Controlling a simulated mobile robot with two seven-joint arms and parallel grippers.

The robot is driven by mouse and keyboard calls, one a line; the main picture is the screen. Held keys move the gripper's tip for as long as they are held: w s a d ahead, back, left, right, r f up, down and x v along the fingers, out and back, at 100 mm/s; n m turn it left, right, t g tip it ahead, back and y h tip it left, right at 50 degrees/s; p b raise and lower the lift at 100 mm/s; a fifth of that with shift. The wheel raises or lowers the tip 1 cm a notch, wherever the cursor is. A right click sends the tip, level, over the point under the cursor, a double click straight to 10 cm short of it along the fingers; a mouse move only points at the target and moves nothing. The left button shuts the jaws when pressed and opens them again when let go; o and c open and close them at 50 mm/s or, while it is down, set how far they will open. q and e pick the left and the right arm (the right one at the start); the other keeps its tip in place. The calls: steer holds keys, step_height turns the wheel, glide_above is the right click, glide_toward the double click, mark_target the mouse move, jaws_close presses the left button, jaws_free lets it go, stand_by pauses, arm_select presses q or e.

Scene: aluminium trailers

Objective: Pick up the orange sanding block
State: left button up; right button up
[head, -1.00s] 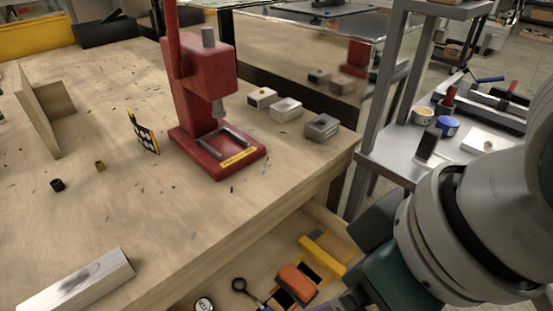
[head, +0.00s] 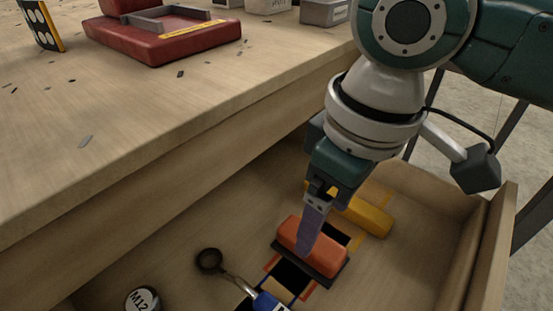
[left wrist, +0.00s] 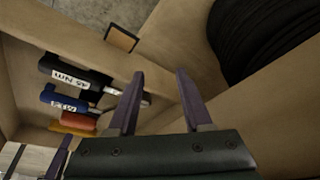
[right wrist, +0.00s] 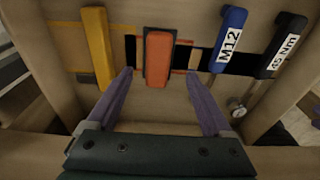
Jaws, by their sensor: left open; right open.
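The orange sanding block (head: 325,257) has a dark base and lies in the open drawer. My right gripper (head: 307,250) points down at it in the head view, with one purple finger in front of the block. In the right wrist view the orange block (right wrist: 158,58) lies ahead of my open right gripper (right wrist: 154,74), roughly centred between its fingertips. Contact cannot be made out. The block also shows in the left wrist view (left wrist: 78,118). My left gripper (left wrist: 158,76) is open and empty, well to the side of it.
In the drawer, a yellow tool (right wrist: 97,48) lies beside the block on one side. A blue M12 handle (right wrist: 229,40) and a black 45 Nm handle (right wrist: 283,45) lie on the other. The drawer wall (head: 492,245) and the worktop (head: 150,130) stand close around.

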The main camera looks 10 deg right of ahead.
step_height(320, 180, down, 2)
steer(key=shift+a+f+b, duration=0.1)
steer(key=shift+b, duration=0.2)
steer(key=f+b, duration=0.1)
steer(key=w+f+b, duration=0.1)
steer(key=f, duration=0.1)
steer(key=f+b, duration=0.1)
steer(key=shift+w+a+f, duration=0.2)
steer(key=shift+a+f, duration=0.05)
steer(key=shift+f, duration=0.15)
steer(key=shift+c, duration=0.2)
steer(key=c, duration=0.4)
jaws_close()
